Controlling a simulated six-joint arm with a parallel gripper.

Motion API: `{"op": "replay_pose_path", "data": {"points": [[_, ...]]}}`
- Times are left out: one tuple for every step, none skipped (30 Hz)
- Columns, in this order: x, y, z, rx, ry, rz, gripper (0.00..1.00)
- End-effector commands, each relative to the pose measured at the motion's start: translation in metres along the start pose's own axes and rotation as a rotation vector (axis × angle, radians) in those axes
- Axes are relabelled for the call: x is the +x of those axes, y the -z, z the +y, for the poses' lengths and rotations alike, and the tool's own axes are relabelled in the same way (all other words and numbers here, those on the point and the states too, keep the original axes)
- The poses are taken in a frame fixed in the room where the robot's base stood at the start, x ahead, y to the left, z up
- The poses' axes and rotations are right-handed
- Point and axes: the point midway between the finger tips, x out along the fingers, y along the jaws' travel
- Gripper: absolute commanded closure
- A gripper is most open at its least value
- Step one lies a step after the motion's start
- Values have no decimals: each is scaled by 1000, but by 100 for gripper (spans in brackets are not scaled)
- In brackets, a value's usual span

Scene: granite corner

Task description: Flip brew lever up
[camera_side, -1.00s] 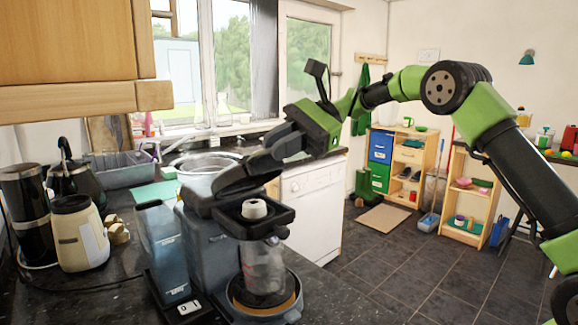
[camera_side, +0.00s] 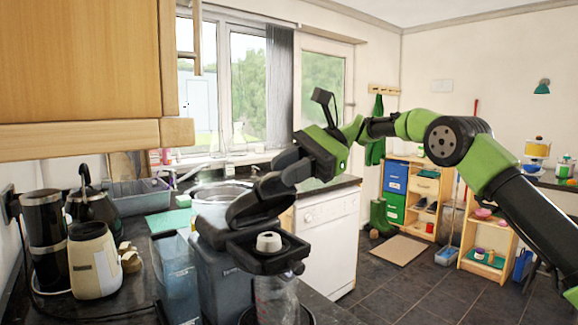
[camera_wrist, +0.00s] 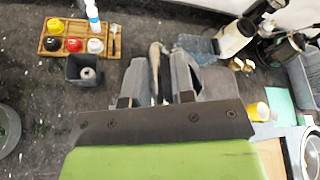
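The coffee machine (camera_side: 215,275) stands on the dark counter in the side view, its lower part cut off by the frame. Its dark brew lever (camera_side: 243,212) is raised at a slant above the black pod holder (camera_side: 282,258). A white pod (camera_side: 269,241) sits exposed in the holder. My gripper (camera_side: 274,184) is at the upper end of the lever; I cannot tell whether it touches.
A black-and-cream appliance (camera_side: 95,260) and a kettle (camera_side: 92,205) stand on the left. A wall cabinet (camera_side: 80,70) hangs above them. The wrist view shows a wooden tray (camera_wrist: 60,22) with several jars and a dark square pot (camera_wrist: 72,70).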

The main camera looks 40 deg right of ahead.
Motion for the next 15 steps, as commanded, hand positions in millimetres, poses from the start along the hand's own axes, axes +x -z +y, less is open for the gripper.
{"op": "replay_pose_path", "data": {"points": [[0,0,0,0,1,0,67],[0,0,0,0,1,-1,63],[0,0,0,-1,1,-1,63],[0,-1,0,-1,1,-2,63],[0,-1,0,-2,2,-2,63],[0,-1,0,-2,2,-3,63],[0,-2,0,-3,2,-3,63],[0,-2,0,-3,2,-4,63],[-1,-2,-1,-3,2,-4,63],[-1,-2,-1,-3,3,-4,63],[-3,-2,-1,-4,3,-4,63],[-5,-2,-1,-4,4,-5,63],[-8,-2,-1,-4,5,-4,63],[-12,-2,-1,-4,5,-3,63],[-18,-2,-1,-5,6,-2,63]]}}
